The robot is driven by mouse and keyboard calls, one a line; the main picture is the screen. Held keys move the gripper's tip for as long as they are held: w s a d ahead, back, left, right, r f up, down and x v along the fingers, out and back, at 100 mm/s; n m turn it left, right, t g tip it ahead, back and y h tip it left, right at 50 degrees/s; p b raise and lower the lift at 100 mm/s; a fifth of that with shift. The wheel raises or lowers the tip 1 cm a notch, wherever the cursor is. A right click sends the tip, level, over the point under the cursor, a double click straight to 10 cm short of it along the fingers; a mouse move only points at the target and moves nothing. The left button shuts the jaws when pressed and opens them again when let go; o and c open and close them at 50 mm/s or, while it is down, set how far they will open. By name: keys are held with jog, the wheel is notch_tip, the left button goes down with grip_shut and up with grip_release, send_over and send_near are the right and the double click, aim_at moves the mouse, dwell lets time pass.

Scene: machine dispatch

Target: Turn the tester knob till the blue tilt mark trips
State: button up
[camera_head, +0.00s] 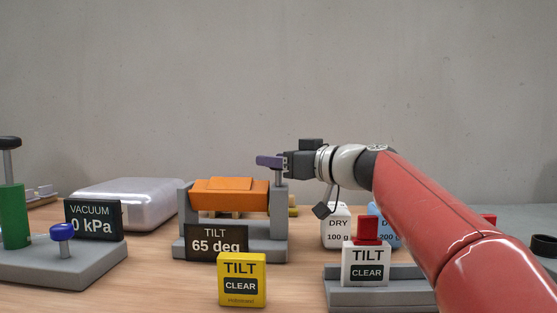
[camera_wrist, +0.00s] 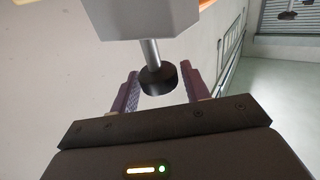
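The tilt tester (camera_head: 270,250) is a grey stand carrying an orange box (camera_head: 225,195), with a display (camera_head: 216,241) reading TILT 65 deg. Its black knob (camera_wrist: 159,82) sits on a silver shaft in the wrist view; I cannot make it out in the head view. My gripper (camera_head: 270,162) is at the tester's right post. Its purple fingers (camera_wrist: 160,90) stand on either side of the knob with gaps, open. I see no blue tilt mark.
A vacuum rig (camera_head: 60,265) with a blue knob and a 0 kPa display stands at left. White (camera_head: 336,228) and blue (camera_head: 388,232) DRY containers stand behind the white mark, partly behind my arm.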

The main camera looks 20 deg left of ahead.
jog(key=c, duration=0.7)
jog(key=shift+w+d+n+g+y, duration=0.15)
jog(key=shift+n+g+y, duration=0.35)
jog(key=shift+n+g, duration=0.85)
jog(key=n+g+p, duration=0.1)
jog(key=g+p, duration=0.1)
jog(key=g, duration=0.1)
jog(key=shift+r, duration=0.2)
jog(key=shift+f+n+g, duration=0.15)
jog(key=shift+n+g, duration=0.4)
jog(key=shift+g, duration=0.3)
jog(key=o, duration=0.9)
jog(key=shift+o, duration=0.2)
jog(key=shift+f, duration=0.1)
